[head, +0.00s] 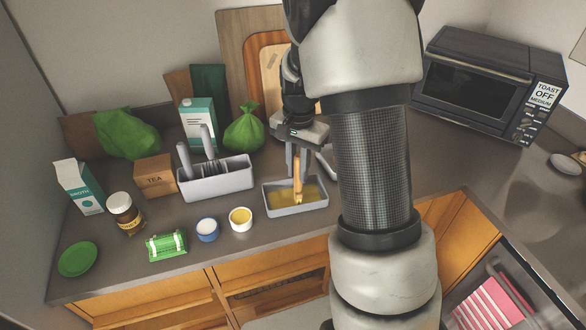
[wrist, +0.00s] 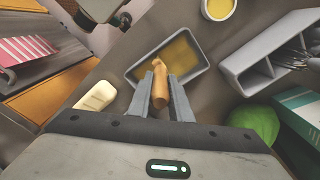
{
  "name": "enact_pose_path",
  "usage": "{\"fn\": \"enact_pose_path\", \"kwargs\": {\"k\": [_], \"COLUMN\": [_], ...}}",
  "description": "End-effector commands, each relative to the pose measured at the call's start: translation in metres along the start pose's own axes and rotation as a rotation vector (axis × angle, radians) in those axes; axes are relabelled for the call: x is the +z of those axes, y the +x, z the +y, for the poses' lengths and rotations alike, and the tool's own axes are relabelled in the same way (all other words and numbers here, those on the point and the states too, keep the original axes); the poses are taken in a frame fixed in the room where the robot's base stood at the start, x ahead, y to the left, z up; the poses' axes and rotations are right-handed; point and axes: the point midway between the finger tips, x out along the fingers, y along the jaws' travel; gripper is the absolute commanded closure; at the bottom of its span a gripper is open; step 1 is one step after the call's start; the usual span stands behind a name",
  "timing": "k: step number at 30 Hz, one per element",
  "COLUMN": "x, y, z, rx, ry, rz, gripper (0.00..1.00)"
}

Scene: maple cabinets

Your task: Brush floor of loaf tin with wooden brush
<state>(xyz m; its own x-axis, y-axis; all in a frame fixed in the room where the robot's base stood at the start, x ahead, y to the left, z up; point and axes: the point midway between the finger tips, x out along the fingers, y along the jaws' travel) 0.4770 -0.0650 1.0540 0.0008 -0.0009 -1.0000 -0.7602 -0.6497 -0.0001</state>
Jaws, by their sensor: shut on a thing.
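The grey loaf tin (head: 296,208) stands on the counter, with a yellow layer over part of its floor. It also shows in the wrist view (wrist: 198,72). My gripper (head: 303,165) is above the tin and shut on the wooden brush (head: 298,190). In the wrist view the brush (wrist: 163,85) sits between the two fingers (wrist: 160,88), and its far end reaches over the tin. The brush's lower end is inside the tin in the head view. I cannot tell whether it touches the tin's floor.
A white cup with yellow contents (head: 240,218) and a blue cup (head: 207,229) stand left of the tin. A grey utensil caddy (head: 217,178) is close behind left. A pale block (wrist: 96,97) lies beside the tin. A toaster oven (head: 480,85) stands at the right.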

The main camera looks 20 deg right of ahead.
Motion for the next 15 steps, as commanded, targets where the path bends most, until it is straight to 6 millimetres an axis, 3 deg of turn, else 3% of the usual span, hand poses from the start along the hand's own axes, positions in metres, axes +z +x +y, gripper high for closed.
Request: {"fn": "enact_pose_path", "kwargs": {"k": [15], "x": [-0.023], "y": [-0.001], "z": [0.023], "rx": [0.000], "ry": [0.002], "rz": [0.000], "gripper": [1.00]}}
